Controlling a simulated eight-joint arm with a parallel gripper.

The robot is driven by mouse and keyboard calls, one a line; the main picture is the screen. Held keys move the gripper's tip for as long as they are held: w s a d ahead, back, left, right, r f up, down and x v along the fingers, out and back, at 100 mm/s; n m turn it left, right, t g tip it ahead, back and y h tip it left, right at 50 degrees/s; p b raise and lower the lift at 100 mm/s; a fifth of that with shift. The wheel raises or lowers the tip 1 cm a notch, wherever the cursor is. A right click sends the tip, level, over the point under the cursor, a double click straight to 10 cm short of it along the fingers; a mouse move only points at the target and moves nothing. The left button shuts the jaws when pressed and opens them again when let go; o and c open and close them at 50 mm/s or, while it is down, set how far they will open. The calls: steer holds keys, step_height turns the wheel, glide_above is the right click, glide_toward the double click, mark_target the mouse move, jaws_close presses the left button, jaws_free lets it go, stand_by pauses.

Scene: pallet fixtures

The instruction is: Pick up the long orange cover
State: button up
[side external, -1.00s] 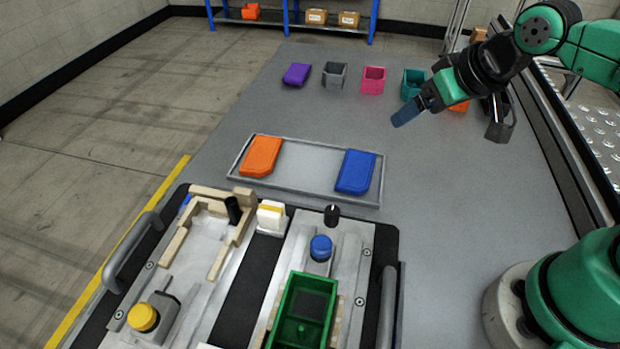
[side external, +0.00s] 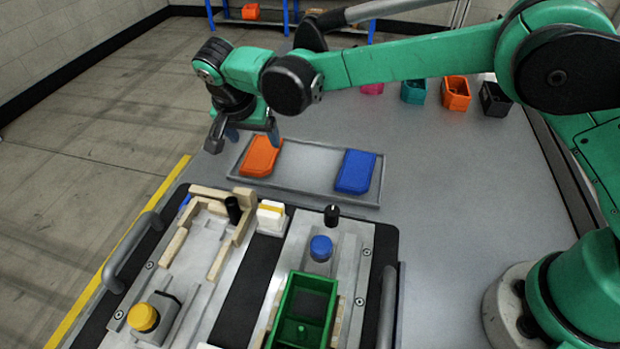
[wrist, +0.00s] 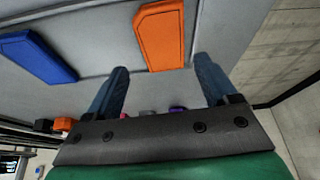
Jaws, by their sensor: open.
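The long orange cover (side external: 260,157) lies at the left end of a shallow grey tray (side external: 308,190). In the wrist view the orange cover (wrist: 162,36) shows ahead of the fingertips, between their lines. My gripper (side external: 246,138) is above and slightly behind the cover in the side view, its fingers spread to either side. In the wrist view my gripper (wrist: 160,78) is open with nothing between its fingers. A similar blue cover (side external: 355,171) lies at the right end of the tray, and it also shows in the wrist view (wrist: 38,57).
A pallet fixture with a green box (side external: 303,310), a yellow button (side external: 143,317) and a blue button (side external: 320,248) stands in front of the tray. Teal (side external: 413,90), orange (side external: 455,92) and black (side external: 494,99) bins stand at the back. The table right of the tray is clear.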

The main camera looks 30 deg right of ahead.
mark_target(260, 155)
steer(key=shift+a+f, duration=0.1)
steer(key=shift+f, duration=0.3)
steer(key=shift+x, duration=2.65)
steer(key=c, duration=0.9)
